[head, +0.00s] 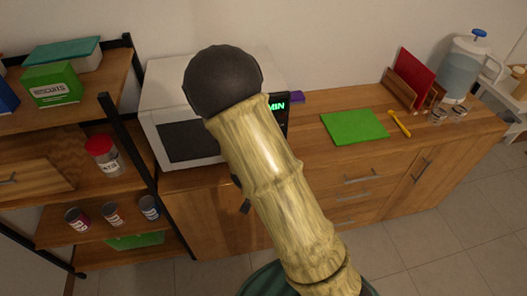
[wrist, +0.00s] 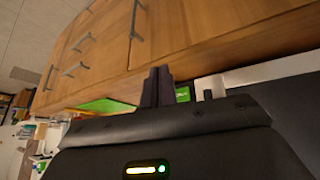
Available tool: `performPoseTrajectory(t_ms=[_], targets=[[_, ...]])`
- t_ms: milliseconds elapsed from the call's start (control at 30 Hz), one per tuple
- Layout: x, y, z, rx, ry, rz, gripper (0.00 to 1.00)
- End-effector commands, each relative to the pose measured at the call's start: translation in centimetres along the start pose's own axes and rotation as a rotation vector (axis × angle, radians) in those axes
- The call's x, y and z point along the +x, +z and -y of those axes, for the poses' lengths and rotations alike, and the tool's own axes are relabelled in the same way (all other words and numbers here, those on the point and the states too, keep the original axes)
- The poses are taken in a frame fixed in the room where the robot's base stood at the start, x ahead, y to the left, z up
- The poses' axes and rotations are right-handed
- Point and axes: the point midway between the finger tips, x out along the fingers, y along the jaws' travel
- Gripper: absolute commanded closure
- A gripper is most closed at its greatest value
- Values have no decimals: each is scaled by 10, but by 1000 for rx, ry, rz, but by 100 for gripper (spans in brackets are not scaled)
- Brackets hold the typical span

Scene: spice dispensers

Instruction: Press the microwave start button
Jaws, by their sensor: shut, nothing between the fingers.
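The white microwave (head: 165,85) stands on the left end of the wooden cabinet, with a dark door window (head: 185,142) in front. Its dark control panel (head: 281,113) with green lit text shows just right of my arm, which covers much of the front. I cannot make out the start button. In the tilted wrist view, my gripper (wrist: 157,87) has its dark fingers together and empty. A green lit display (wrist: 183,93) shows just behind the fingertips, beside the white microwave edge (wrist: 258,74). I cannot tell whether the fingers touch anything. In the head view my arm hides most of the gripper.
A green board (head: 355,126) and a yellow utensil (head: 400,123) lie on the wooden cabinet top (head: 318,150). A water dispenser (head: 463,70) and glasses stand at the far right. A shelf (head: 110,85) with cans and a red-lidded jar (head: 103,156) stands close at the left.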

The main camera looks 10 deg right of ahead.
Motion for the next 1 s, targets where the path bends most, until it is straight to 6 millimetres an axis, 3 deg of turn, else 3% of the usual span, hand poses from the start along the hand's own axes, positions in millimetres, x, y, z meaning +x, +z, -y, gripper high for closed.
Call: performPoseTrajectory(t_ms=[100, 300, 600, 1000], targets=[[27, 4, 0, -14, 104, -106, 100], [51, -1, -8, -61, 278, -350, 100], [50, -13, -14, -131, 417, -624, 100], [48, -13, -9, -135, 413, -634, 100]])
